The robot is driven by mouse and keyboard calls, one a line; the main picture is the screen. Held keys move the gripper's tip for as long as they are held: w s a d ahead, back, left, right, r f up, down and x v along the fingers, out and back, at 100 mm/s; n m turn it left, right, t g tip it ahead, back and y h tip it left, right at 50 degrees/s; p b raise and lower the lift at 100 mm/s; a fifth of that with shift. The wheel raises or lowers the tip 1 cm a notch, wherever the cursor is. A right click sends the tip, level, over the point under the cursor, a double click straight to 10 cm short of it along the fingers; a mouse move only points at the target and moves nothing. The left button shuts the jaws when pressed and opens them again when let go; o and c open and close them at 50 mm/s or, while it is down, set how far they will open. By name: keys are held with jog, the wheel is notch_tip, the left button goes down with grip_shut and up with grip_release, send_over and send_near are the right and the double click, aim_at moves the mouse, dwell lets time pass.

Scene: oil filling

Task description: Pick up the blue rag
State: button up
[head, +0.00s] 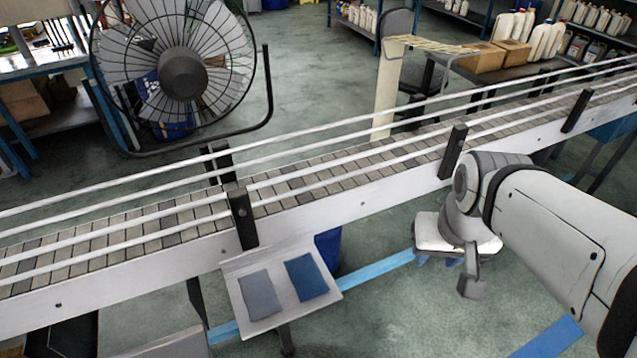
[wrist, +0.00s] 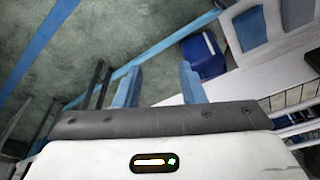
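The blue rag (head: 306,277) lies flat on the right half of a small white shelf (head: 278,318) beside the conveyor. It also shows at the top right of the wrist view (wrist: 250,30). A grey rag (head: 260,295) lies beside it on the left, with a gap between them; the wrist view cuts it off at the top edge (wrist: 297,12). My gripper (wrist: 160,88) is open, its two blue fingers apart with nothing between them. In the head view it is to the right of the shelf, apart from the rag, with its fingers mostly hidden.
A conveyor (head: 150,226) with white rails runs behind the shelf. A blue bin (wrist: 203,56) stands by the shelf, partly hidden in the head view (head: 328,246). A large fan (head: 182,74) stands beyond the conveyor. The floor between shelf and gripper is open.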

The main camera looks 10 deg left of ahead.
aim_at(304, 271)
jog(key=shift+o, duration=0.6)
jog(key=shift+w, duration=0.1)
jog(key=shift+o, duration=0.8)
jog(key=shift+w+a+f, duration=0.2)
jog(key=shift+w+f, duration=0.05)
jog(key=o, duration=0.6)
jog(key=w+a+f+n+g+b, duration=0.1)
jog(key=w+a+f+n+b, duration=0.2)
jog(key=a, duration=0.7)
jog(key=w+f+b, duration=0.2)
jog(key=w+f, duration=0.1)
jog(key=w, duration=0.1)
jog(key=shift+a+f+g+b, duration=0.3)
jog(key=shift+a+f+b, duration=0.05)
jog(key=shift+a+f, duration=0.05)
jog(key=shift+o, duration=1.2)
jog(key=a+f+n+b, duration=0.1)
jog(key=a+f, duration=0.1)
jog(key=a, duration=0.2)
jog(key=w+a+f+n+b, duration=0.1)
jog(key=a+f, duration=0.1)
jog(key=a, duration=0.2)
jog(key=a+f+n+g+b, duration=0.1)
jog(key=a+f, duration=0.2)
jog(key=a, duration=0.1)
jog(key=shift+w+a, duration=0.15)
jog(key=shift+w, duration=0.2)
jog(key=shift+s+a+f+b, duration=0.1)
jog(key=shift+f+b, duration=0.5)
jog(key=shift+f, duration=3.2)
